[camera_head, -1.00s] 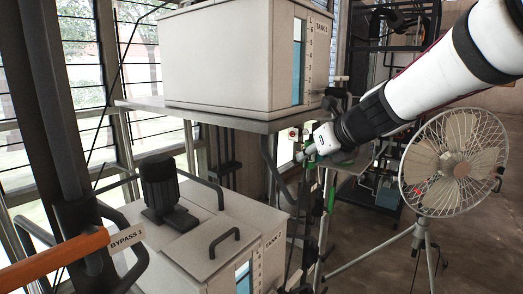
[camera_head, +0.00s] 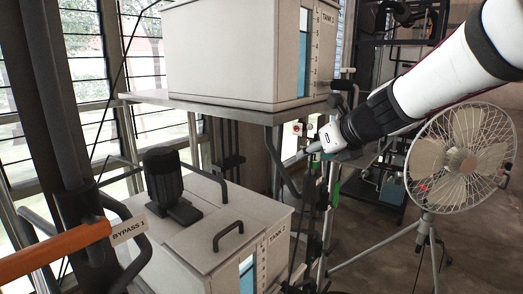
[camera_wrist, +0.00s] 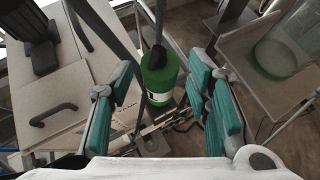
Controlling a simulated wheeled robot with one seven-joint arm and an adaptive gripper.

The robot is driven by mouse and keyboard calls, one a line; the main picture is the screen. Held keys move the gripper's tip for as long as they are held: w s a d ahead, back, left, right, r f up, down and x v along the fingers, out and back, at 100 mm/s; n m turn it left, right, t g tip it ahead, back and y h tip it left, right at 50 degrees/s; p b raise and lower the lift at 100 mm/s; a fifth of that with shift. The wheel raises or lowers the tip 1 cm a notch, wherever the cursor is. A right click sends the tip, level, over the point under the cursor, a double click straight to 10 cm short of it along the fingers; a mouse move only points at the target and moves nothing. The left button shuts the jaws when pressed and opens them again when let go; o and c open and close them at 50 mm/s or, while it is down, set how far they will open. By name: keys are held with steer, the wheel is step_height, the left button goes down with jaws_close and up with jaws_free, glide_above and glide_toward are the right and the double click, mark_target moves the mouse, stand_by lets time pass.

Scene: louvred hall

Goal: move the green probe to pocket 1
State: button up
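A green cylinder (camera_wrist: 160,78) with a black top and a pale label shows in the wrist view, between and beyond my fingertips. It may be the green probe; I cannot be sure. My gripper (camera_wrist: 162,82) is open, with teal finger pads on both sides of the cylinder and no clear contact. In the head view my gripper (camera_head: 316,147) is small, beside the tank shelf's right end. A green patch (camera_head: 334,190) shows below it; I cannot tell whether it is the same cylinder. No pocket 1 label is readable.
The upper tank (camera_head: 235,55) stands on a shelf (camera_head: 215,108) left of my gripper. Tank 2 (camera_head: 215,235) is below, with a black handle. An orange bar tagged BYPASS 1 (camera_head: 55,252) is at lower left. A fan (camera_head: 460,158) on a tripod stands right.

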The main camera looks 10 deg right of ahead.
steer(key=s+r+p, duration=0.3)
steer(key=r+p, duration=0.3)
steer(key=shift+d, duration=0.45)
steer(key=shift+s+r, duration=0.1)
steer(key=shift+r, duration=0.05)
